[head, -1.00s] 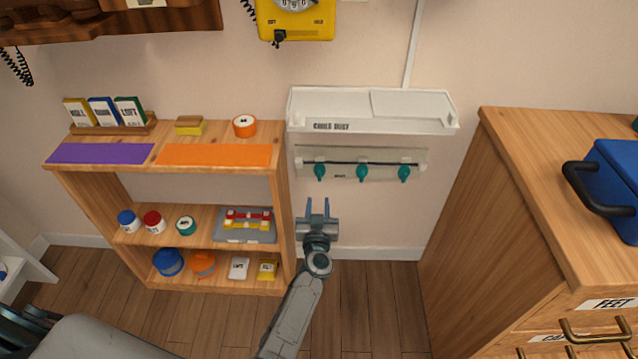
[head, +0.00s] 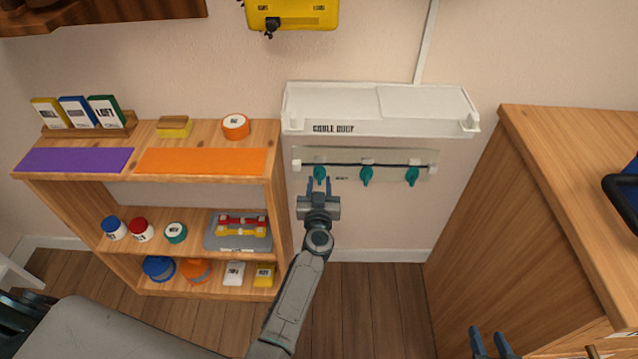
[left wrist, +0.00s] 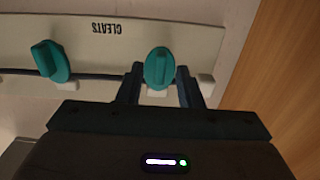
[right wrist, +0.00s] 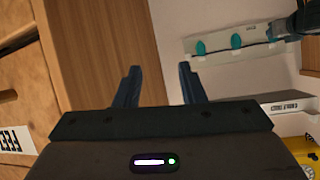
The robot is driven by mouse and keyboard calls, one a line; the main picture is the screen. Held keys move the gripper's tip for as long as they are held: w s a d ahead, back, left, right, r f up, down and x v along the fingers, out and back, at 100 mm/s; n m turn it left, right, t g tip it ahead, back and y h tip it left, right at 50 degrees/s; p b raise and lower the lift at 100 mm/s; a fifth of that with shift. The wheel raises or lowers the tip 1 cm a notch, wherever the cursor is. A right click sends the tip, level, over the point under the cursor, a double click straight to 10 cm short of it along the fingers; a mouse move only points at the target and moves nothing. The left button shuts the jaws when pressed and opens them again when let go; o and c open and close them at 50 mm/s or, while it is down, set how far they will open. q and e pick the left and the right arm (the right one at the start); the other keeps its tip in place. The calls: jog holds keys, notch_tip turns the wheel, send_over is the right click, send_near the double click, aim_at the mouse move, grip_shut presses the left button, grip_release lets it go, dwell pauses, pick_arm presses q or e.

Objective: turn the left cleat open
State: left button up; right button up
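The left cleat (head: 320,174) is a teal knob on a pale strip (head: 342,179) on the wall. It also shows in the left wrist view (left wrist: 158,68), where the strip appears upside down. My left gripper (head: 319,184) is open, with one finger on either side of this cleat. I cannot tell whether the fingers touch it. The middle cleat (head: 366,175) and right cleat (head: 412,176) are the same teal shape. My right gripper (right wrist: 160,85) is open and empty, and its fingers show at the bottom of the head view (head: 491,343).
A white cable duct tray (head: 410,122) is just above the cleats. A wooden shelf (head: 278,220) with jars and boxes stands at left. A wooden cabinet (head: 500,220) stands at right. The wall below the cleats (head: 385,225) is clear.

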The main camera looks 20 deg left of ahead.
pick_arm(q)
jog(key=shift+c, duration=0.2)
grip_shut()
